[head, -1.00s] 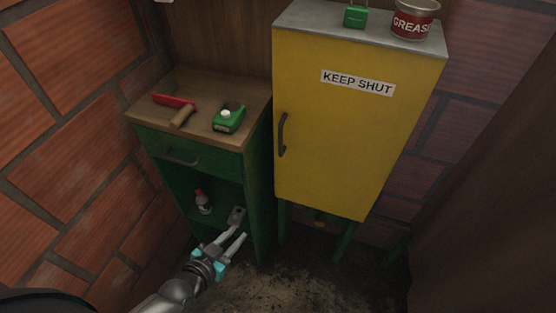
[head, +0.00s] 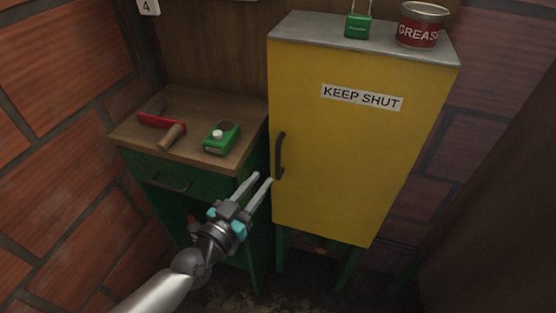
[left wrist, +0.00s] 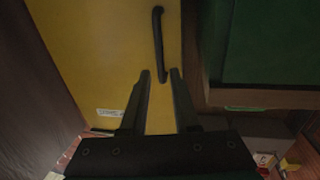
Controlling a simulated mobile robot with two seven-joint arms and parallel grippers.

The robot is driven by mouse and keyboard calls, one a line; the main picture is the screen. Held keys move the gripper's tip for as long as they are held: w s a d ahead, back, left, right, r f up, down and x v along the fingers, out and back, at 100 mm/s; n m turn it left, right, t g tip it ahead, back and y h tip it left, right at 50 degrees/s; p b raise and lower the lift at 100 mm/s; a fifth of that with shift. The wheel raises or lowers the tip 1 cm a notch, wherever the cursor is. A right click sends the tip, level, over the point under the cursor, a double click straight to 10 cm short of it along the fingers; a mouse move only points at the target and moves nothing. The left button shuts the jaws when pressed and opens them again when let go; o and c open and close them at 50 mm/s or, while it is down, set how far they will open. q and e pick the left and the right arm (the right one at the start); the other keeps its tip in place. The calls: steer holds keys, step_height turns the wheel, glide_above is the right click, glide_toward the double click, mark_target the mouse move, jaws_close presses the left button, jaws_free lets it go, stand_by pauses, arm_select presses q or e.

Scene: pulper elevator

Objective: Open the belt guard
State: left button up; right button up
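The belt guard is a yellow door (head: 345,165) on a box with a "KEEP SHUT" label (head: 361,97). It looks closed. Its dark upright handle (head: 280,155) is near the door's left edge. My left gripper (head: 264,177) is open and empty, with its fingertips just left of the handle's lower part in the head view. In the left wrist view the handle (left wrist: 158,42) lies beyond the fingertips (left wrist: 160,73), in line with the gap between them. I cannot tell whether they touch. My right gripper is not in view.
A green cabinet (head: 258,220) with a wooden top stands close on the left, bearing a red-bladed tool (head: 160,121) and a green box (head: 221,138). A green padlock (head: 357,27) and a grease tin (head: 422,26) sit on the yellow box. Brick walls flank both sides.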

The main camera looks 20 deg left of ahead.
mark_target(277, 162)
arm_select(q)
steer(key=b+x, duration=0.1)
steer(key=x, duration=0.6)
steer(key=shift+w, duration=0.4)
steer(key=shift+w+d, duration=0.2)
steer(key=shift+w, duration=0.35)
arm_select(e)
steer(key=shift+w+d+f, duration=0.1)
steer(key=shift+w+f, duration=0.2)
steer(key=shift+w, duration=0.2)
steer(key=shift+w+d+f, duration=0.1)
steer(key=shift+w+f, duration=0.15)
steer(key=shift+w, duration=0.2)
arm_select(q)
jaws_close()
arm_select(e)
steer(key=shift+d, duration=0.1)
